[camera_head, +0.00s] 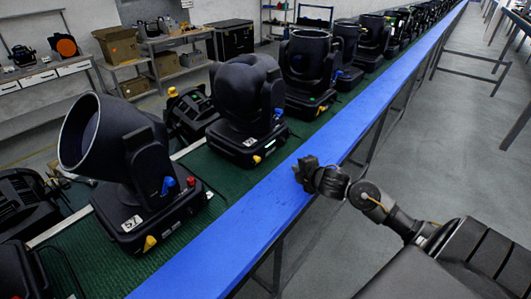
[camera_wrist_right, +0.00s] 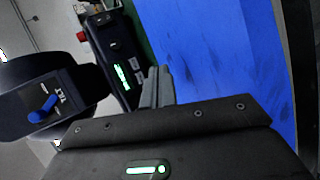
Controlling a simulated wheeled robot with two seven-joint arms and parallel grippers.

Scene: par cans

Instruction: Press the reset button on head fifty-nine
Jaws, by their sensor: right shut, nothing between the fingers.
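Black moving-head lights stand in a row on a green mat. The nearest head (camera_head: 140,180) has a white number label (camera_head: 131,224), a blue lever, a red button (camera_head: 191,181) and a yellow lever. The second head (camera_head: 248,105) also has a label (camera_head: 250,142); I cannot read either number surely. My right gripper (camera_head: 303,170) is shut and empty above the blue rail, to the right of both heads and apart from them. In the right wrist view its fingers (camera_wrist_right: 158,88) are in front of a base with a lit green display (camera_wrist_right: 122,77) and a red button (camera_wrist_right: 83,37). My left gripper is not in view.
The blue rail (camera_head: 225,240) runs along the right edge of the mat into the distance. A blue tilt lever (camera_wrist_right: 43,110) shows in the right wrist view. Shelves with boxes (camera_head: 117,44) stand at the back left.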

